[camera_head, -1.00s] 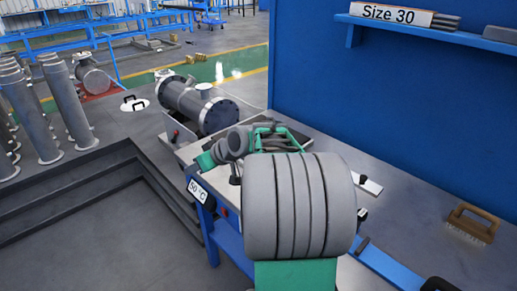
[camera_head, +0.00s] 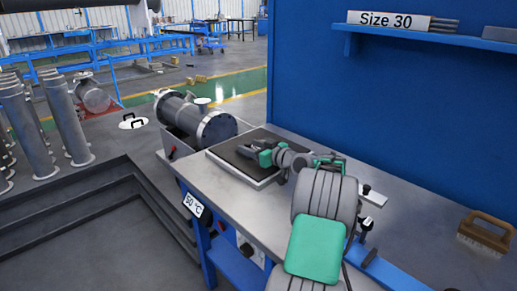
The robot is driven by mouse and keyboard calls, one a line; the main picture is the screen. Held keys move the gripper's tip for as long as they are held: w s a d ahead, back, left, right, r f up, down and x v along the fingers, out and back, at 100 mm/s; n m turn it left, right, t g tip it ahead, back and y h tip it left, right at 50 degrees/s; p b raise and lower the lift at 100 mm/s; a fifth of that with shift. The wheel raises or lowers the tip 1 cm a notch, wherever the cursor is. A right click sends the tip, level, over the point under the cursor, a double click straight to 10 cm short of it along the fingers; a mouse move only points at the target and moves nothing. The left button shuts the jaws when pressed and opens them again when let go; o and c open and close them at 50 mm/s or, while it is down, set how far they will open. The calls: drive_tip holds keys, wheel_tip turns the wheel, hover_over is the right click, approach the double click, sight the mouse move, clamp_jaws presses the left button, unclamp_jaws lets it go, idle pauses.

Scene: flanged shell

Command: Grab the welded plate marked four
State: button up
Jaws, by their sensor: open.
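I cannot make out a welded plate marked four in the head view. My arm reaches away from the front over the bench, and its end hangs over a dark-topped tray (camera_head: 229,160) with a pale rim. My gripper (camera_head: 247,152) is the small dark part beyond the green wrist piece. It is open, but it blends into the dark tray surface and its fingertips are hard to make out. I see nothing between its jaws.
A grey flanged shell (camera_head: 194,119) lies behind the tray. The metal bench (camera_head: 425,215) holds a wooden brush (camera_head: 485,231) at right. A blue wall (camera_head: 400,110) carries a shelf with a "Size 30" box (camera_head: 388,20). A "50 °C" sign (camera_head: 193,204) hangs on the bench's left edge.

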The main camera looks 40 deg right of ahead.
clamp_jaws()
idle(0.4)
idle(0.6)
drive_tip(key=shift+r, duration=0.25)
